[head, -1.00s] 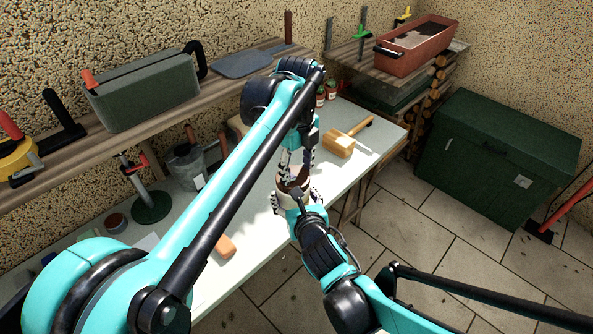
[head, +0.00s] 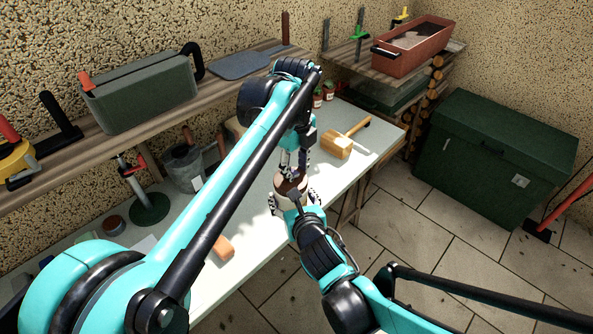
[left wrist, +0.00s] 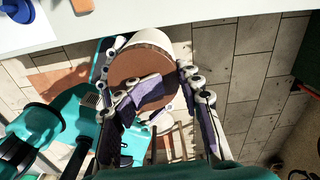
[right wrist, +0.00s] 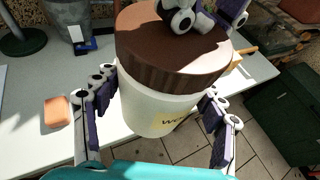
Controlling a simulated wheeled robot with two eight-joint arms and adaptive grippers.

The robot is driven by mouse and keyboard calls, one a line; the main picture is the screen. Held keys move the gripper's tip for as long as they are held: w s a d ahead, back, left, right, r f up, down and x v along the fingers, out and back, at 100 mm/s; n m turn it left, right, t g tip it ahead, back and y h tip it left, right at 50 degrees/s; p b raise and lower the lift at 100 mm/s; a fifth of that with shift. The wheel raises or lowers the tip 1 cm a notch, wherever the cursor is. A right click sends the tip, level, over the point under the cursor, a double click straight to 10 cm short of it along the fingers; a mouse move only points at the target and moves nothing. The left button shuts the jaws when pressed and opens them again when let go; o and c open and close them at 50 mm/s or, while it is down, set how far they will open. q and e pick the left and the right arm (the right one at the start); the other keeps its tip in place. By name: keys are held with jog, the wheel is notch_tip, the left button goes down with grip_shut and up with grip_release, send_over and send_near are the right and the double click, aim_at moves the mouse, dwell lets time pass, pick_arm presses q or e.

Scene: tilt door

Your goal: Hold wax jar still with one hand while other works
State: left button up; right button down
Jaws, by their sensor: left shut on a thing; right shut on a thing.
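The wax jar is a white jar (right wrist: 160,110) with a brown ribbed lid (right wrist: 170,50) and a partly visible label. In the head view the jar (head: 291,190) is near the table's front edge, between my two grippers. My right gripper (right wrist: 160,92) is shut on the white body, one finger on each side. My left gripper (head: 292,165) comes from above and is shut on the brown lid, which also shows in the left wrist view (left wrist: 138,65). The lid sits on the jar; whether it is loose cannot be seen.
A wooden mallet (head: 338,145) lies right of the jar. An orange-brown block (head: 222,249) lies on the light tabletop (head: 258,232) at left. A metal bucket (head: 186,168) stands behind. A green chest (head: 497,140) stands on the floor at right.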

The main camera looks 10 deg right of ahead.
pick_arm(q)
jog(key=n, duration=0.3)
jog(key=a+n, duration=0.1)
jog(key=n, duration=0.3)
jog(key=shift+w+a, duration=0.1)
jog(key=shift+a, duration=0.1)
grip_shut()
jog(key=n, duration=0.4)
jog(key=shift+a+n, duration=0.25)
jog(key=shift+n, duration=0.05)
jog(key=n, duration=0.5)
jog(key=shift+a, duration=0.2)
jog(key=n, duration=0.3)
jog(key=s+n, duration=0.1)
jog(key=n, duration=0.2)
jog(key=shift+a+n, duration=0.2)
jog(key=shift+n, duration=0.2)
jog(key=shift+d, duration=0.1)
jog(key=o, duration=0.8)
grip_release()
jog(key=shift+w, duration=0.1)
